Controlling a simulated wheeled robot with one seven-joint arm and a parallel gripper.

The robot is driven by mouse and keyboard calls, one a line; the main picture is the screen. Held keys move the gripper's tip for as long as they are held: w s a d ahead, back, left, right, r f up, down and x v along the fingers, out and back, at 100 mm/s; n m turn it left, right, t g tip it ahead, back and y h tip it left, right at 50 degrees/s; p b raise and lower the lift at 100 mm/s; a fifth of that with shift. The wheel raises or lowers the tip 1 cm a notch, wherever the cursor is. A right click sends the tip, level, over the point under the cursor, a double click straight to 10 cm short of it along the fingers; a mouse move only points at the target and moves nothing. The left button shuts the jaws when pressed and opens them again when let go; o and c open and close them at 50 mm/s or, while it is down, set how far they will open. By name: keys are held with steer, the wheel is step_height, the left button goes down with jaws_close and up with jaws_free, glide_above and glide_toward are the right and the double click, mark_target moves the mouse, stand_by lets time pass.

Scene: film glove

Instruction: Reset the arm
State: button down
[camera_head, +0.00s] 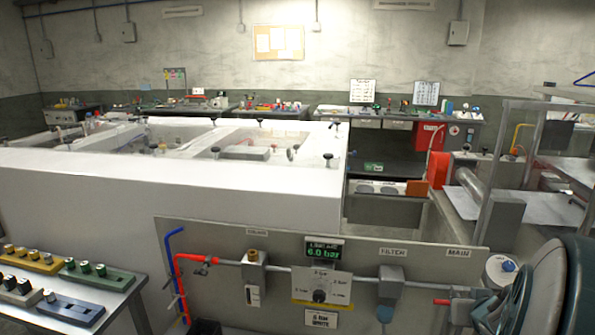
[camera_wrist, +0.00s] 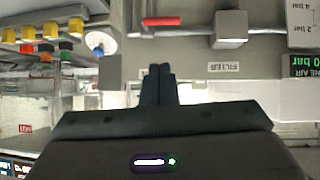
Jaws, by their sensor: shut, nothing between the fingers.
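My gripper (camera_wrist: 160,70) shows in the wrist view with its two dark fingers together and nothing between them. It is in front of the grey pipe panel (camera_wrist: 262,62), which appears upside down there, with the fingers below a filter block (camera_wrist: 230,30) and a red lever (camera_wrist: 165,21) in the picture. I cannot make out the gripper in the head view. There the panel (camera_head: 215,260) stands in the foreground with a display reading 6.0 bar (camera_head: 323,250), a pressure dial (camera_head: 319,295) and a filter block (camera_head: 391,283).
A bench with rows of coloured knobs (camera_head: 97,268) stands at the lower left. A large white enclosure (camera_head: 180,190) fills the middle left. A large dark green rounded body (camera_head: 577,285) crowds the lower right. Metal frames and a roller (camera_head: 475,190) stand at the right.

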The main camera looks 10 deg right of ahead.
steer(key=s+a+r+n+g+y, duration=0.1)
steer(key=s+a, duration=0.5)
steer(key=a, duration=0.7)
steer(key=s+a+r+n+g+y, duration=0.1)
steer(key=s+a+n+g+y, duration=0.2)
steer(key=a, duration=1.1)
steer(key=s+g, duration=0.2)
steer(key=shift+s+g+y, duration=0.3)
steer(key=shift+s+g, duration=0.1)
